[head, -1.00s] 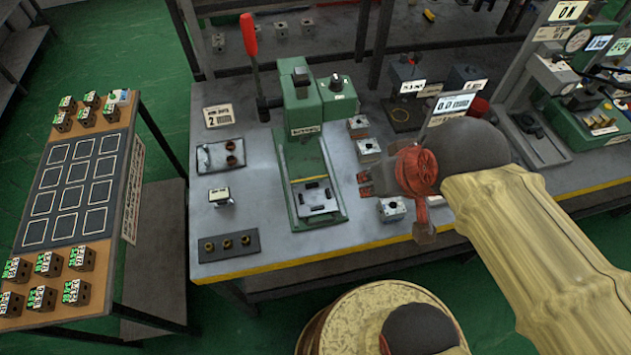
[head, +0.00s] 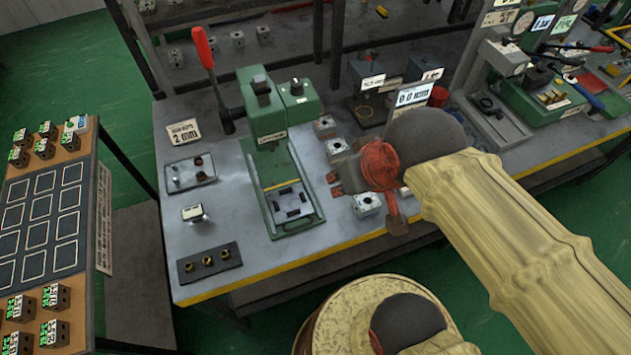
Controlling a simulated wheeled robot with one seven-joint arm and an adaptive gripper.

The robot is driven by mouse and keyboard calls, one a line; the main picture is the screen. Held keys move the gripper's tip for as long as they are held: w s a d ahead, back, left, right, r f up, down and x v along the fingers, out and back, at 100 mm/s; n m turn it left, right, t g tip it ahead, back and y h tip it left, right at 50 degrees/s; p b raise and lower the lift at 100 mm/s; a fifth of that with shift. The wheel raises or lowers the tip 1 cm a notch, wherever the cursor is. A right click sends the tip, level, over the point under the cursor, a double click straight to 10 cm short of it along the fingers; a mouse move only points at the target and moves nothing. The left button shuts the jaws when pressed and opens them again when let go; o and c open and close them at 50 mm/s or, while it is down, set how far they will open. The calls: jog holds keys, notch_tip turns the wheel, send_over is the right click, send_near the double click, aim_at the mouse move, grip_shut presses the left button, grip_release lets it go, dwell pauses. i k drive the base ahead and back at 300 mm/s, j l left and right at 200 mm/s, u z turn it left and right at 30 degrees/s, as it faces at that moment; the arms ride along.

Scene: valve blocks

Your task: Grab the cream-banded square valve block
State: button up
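My gripper (head: 335,184) hangs over the right part of the workbench, right of the green press. A small block with a pale cream top (head: 193,213) stands alone left of the press. I cannot tell which block has a cream band.
The green press (head: 268,125) with its red-handled lever (head: 204,48) stands mid-bench. A plate with brass rings (head: 209,262) lies at the front left. A side table (head: 83,230) holds several labelled blocks.

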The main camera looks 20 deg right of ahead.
aim_at(334, 155)
jog(key=z, duration=1.15)
jog(key=k+j+z, duration=0.2)
jog(key=j, duration=0.2)
jog(key=k+j+z, duration=0.2)
jog(key=j, duration=0.15)
jog(key=k+j+z, duration=0.2)
jog(key=k+j, duration=0.05)
jog(key=j, duration=0.1)
